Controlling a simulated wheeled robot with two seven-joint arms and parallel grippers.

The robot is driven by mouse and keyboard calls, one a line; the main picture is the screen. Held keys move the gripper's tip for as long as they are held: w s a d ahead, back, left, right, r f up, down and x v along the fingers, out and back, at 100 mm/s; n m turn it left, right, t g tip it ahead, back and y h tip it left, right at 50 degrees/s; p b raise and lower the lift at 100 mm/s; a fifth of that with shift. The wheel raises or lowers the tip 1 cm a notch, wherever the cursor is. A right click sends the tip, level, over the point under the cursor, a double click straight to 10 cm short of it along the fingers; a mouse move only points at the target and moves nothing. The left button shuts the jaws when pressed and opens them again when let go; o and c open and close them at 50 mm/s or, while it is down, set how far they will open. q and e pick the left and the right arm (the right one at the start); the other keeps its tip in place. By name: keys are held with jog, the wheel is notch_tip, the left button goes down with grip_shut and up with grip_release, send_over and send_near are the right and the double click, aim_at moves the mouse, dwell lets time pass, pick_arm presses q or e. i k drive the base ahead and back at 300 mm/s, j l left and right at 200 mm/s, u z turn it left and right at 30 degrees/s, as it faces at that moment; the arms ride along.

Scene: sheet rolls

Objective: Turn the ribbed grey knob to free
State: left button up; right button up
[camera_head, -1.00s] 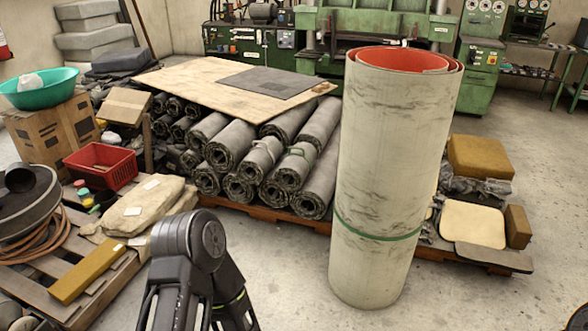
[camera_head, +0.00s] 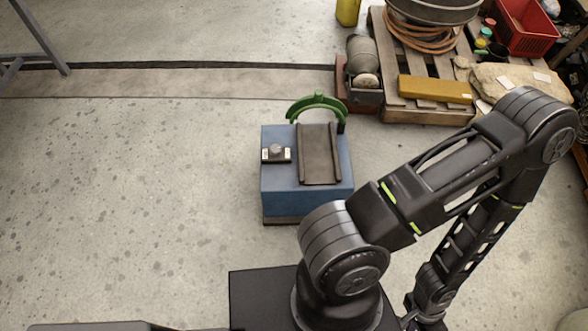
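The ribbed grey knob (camera_head: 275,149) sits on a small dark plate (camera_head: 277,156) with white labels at both ends. The plate is on the left part of the top of a blue block (camera_head: 300,203) on the floor. The knob is too small to tell which way it is turned. A dark cradle pad (camera_head: 320,154) lies beside the plate, with a raised green arch (camera_head: 317,99) at its back. My arm shows at the right and does not touch the block. Neither gripper is in view.
A wooden pallet (camera_head: 425,112) at the upper right holds a yellow bar (camera_head: 435,89), hoses and a red crate (camera_head: 526,28). A cylinder on a small stand (camera_head: 361,66) is behind the block. A grey metal frame (camera_head: 40,36) stands upper left. Floor left of the block is clear.

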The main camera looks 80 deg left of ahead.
aim_at(276, 149)
jog(key=u, duration=2.65)
